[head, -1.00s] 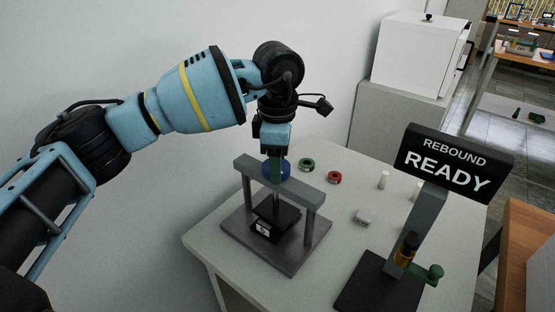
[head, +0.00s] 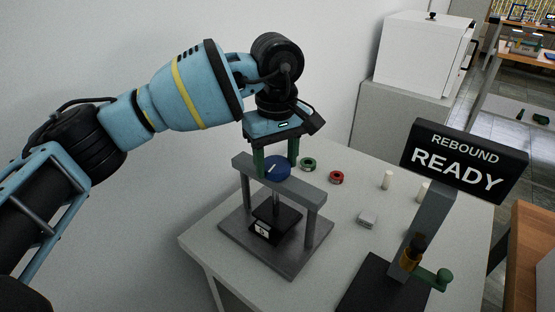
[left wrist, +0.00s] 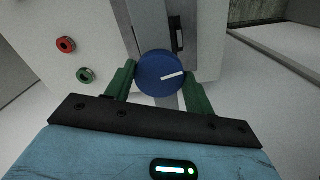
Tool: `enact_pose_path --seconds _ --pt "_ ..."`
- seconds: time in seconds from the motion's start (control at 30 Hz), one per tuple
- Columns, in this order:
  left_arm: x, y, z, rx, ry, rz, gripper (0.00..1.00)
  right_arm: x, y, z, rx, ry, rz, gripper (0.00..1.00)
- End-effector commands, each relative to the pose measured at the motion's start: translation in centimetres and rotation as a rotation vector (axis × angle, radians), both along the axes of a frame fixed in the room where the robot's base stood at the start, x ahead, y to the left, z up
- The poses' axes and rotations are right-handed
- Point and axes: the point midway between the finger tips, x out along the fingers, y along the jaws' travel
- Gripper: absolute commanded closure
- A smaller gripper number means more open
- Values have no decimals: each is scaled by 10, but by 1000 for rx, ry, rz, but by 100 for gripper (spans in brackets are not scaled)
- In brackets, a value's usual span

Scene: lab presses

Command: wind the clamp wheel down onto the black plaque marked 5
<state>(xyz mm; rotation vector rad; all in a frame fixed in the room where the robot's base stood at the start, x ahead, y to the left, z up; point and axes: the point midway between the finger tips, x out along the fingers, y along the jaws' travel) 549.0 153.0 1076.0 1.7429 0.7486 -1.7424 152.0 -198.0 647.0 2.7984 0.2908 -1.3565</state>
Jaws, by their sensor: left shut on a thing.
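The clamp wheel (head: 277,168) is a blue disc with a white mark, on top of the grey press frame (head: 316,197). My left gripper (head: 276,160) comes from above with its green fingers on either side of the wheel, shut on it. In the left wrist view the wheel (left wrist: 161,73) sits between the fingers, its white mark pointing right. The black plaque marked 5 (head: 262,230) lies under the frame's crossbar, on the press base (head: 234,222). A dark block sits just above the plaque; the gap between them cannot be told. My right gripper is not in view.
A green ring (head: 308,164) and a red ring (head: 337,177) lie behind the press. White cylinders (head: 387,180) and a small grey block (head: 368,219) stand to the right. A rebound tester with a "READY" sign (head: 464,162) stands at the front right of the table.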

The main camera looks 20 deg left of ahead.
Motion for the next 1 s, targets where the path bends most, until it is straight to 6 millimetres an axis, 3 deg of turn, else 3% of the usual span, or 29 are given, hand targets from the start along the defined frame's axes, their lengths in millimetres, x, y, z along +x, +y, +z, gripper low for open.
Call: enact_pose_path --seconds 1.0 --pt "-1 3 -2 -1 3 -965 69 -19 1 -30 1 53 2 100"
